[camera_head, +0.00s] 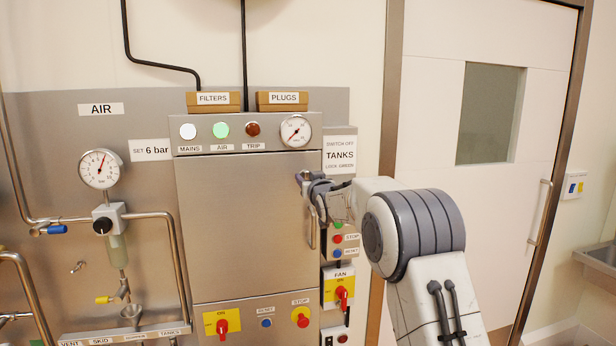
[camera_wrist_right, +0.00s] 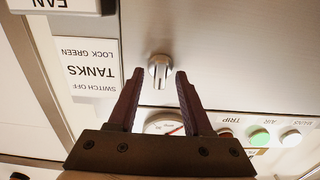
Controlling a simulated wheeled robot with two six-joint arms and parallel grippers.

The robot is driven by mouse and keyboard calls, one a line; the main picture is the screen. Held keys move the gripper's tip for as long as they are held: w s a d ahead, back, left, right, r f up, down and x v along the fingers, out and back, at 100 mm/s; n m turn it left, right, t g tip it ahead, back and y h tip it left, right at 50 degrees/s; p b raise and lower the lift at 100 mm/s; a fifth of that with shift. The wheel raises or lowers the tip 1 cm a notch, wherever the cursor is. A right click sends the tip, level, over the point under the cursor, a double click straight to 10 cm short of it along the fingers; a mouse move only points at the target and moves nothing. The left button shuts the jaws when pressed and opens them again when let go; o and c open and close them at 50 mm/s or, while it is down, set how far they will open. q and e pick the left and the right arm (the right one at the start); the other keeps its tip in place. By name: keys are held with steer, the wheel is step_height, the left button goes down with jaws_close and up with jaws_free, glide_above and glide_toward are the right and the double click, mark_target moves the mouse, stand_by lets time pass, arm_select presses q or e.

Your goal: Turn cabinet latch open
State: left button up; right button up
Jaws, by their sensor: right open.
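The cabinet (camera_head: 245,230) is a brushed-metal box in the middle of the head view, with its front door shut. Its latch (camera_wrist_right: 160,67) is a small silver knob with a raised grip on the metal face, in the wrist view. In the head view my right gripper largely hides the latch. My right gripper (camera_head: 309,184) is at the upper right of the cabinet door. In the wrist view its two dark fingers (camera_wrist_right: 160,76) are open, one to each side of the latch; I cannot tell whether they touch it. My left gripper is out of view.
A vertical door handle (camera_head: 311,228) is just below my right gripper. A TANKS sign (camera_head: 340,155) and a red FAN switch (camera_head: 342,293) are right of the cabinet. Lamps and a gauge (camera_head: 296,131) line its top. Pipes and another gauge (camera_head: 100,169) are at left.

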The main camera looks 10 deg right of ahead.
jaws_close()
steer(key=m+b, duration=0.1)
steer(key=m, duration=0.2)
steer(key=shift+d+m, duration=0.1)
steer(key=shift+m, duration=0.3)
steer(key=m, duration=0.3)
steer(key=shift+m, duration=0.3)
steer(key=m, duration=0.5)
steer(key=shift+d+f, duration=0.1)
steer(key=shift+f+m+p, duration=0.1)
steer(key=shift+m+p, duration=0.35)
steer(key=shift+m, duration=2.35)
